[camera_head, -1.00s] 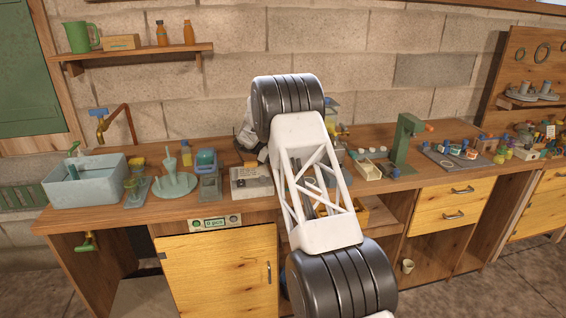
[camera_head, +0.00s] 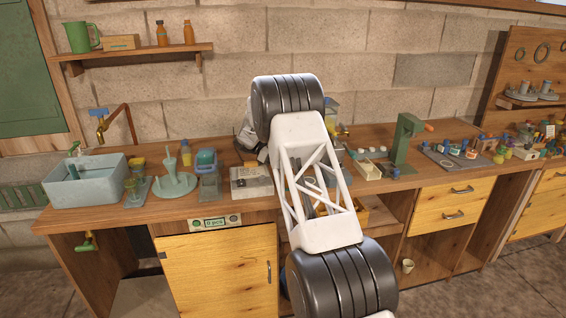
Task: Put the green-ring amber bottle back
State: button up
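Two small amber bottles stand upright on the wall shelf: a left amber bottle (camera_head: 162,35) and a right amber bottle (camera_head: 188,34). They are a little apart. At this size I cannot tell for sure which one carries a green ring. My arm reaches across the middle of the bench and hides what lies behind it. What seems to be my gripper (camera_head: 247,138) shows only in part at the back of the bench, beside my arm's dark joint. Its fingertips are hidden, and I cannot see whether it holds anything.
The wooden shelf (camera_head: 140,54) also carries a green jug (camera_head: 81,38) and a small box (camera_head: 121,42). Below are a basin (camera_head: 86,188), a brass tap (camera_head: 102,122) and a green stand (camera_head: 174,181). A green press (camera_head: 404,143) stands right of my arm.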

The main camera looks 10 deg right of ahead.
jog(key=f, duration=0.2)
jog(key=shift+s+f, duration=0.2)
jog(key=shift+f, duration=0.15)
jog(key=o, duration=1.1)
jog(key=shift+r, duration=0.15)
jog(key=r, duration=0.9)
jog(key=shift+w+r, duration=0.25)
jog(key=shift+r, duration=0.1)
jog(key=shift+s+d+r+n+t+h, duration=0.25)
jog(key=shift+d+r+n+t, duration=0.1)
jog(key=shift+d+r, duration=0.25)
jog(key=shift+s+d+r+n+t+h, duration=0.15)
jog(key=shift+s+d+r+n+t, duration=0.15)
jog(key=shift+d+r, duration=0.3)
jog(key=shift+s+d+r+n+t+h, duration=0.2)
jog(key=shift+s+d+r+n+t, duration=0.3)
jog(key=shift+s+d+r, duration=1.8)
jog(key=shift+s+d+r+n+t+h, duration=0.3)
jog(key=shift+d+r, duration=0.95)
jog(key=shift+d, duration=2.5)
jog(key=shift+s+d+r+n+t+h, duration=0.1)
jog(key=shift+s+d+r+n+t, duration=0.55)
jog(key=shift+s+d+r, duration=1.7)
jog(key=shift+w+d+f, duration=0.3)
jog(key=shift+w+d, duration=0.05)
jog(key=shift+w, duration=0.15)
jog(key=shift+w+d+f, duration=0.25)
jog(key=shift+w+d, duration=0.1)
jog(key=shift+w, duration=0.15)
